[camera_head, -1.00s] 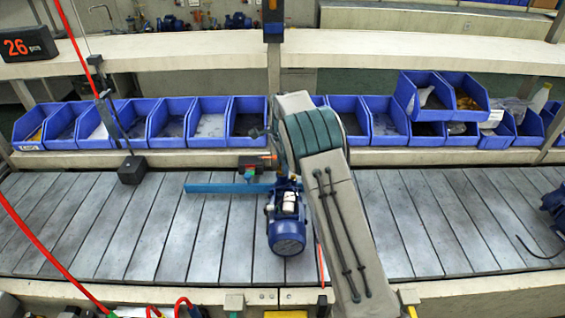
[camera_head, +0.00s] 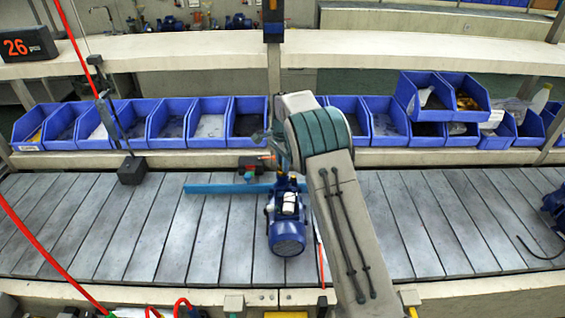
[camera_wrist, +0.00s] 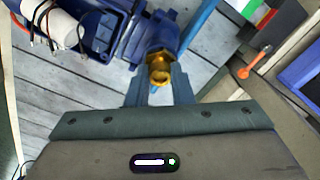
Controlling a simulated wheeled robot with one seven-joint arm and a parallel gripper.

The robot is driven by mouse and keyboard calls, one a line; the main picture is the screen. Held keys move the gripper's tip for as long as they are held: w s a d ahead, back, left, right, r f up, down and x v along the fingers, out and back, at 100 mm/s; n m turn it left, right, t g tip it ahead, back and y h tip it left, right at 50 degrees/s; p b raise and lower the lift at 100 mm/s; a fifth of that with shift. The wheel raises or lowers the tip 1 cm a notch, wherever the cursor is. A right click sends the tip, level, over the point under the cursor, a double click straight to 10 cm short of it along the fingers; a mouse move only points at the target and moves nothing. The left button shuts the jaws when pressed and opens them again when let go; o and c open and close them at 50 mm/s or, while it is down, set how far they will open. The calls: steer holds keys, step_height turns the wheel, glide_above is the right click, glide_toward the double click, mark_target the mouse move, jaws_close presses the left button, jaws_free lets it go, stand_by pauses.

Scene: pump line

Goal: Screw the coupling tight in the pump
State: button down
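The blue pump (camera_head: 287,222) lies on the slatted conveyor, with a white cylinder on its side. In the wrist view the pump body (camera_wrist: 107,32) fills the upper left. The brass coupling (camera_wrist: 159,66) sits at the pump's port, its near end between my fingertips. My gripper (camera_wrist: 160,84) has a finger against each side of the coupling and appears closed on it. The thread inside the port is hidden.
A blue bar (camera_head: 228,188) lies across the slats behind the pump. A row of blue bins (camera_head: 210,122) stands on the ledge behind. A black block (camera_head: 132,170) hangs at left. Another blue pump (camera_head: 553,203) is at the right edge.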

steer(key=shift+m, duration=1.7)
steer(key=shift+m+p, duration=0.5)
steer(key=shift+m, duration=1.2)
steer(key=shift+f+m+p, duration=0.1)
steer(key=shift+m+p, duration=0.25)
steer(key=shift+m, duration=1.45)
steer(key=shift+m, duration=0.6)
steer(key=shift+m+p, duration=0.4)
steer(key=shift+m, duration=0.7)
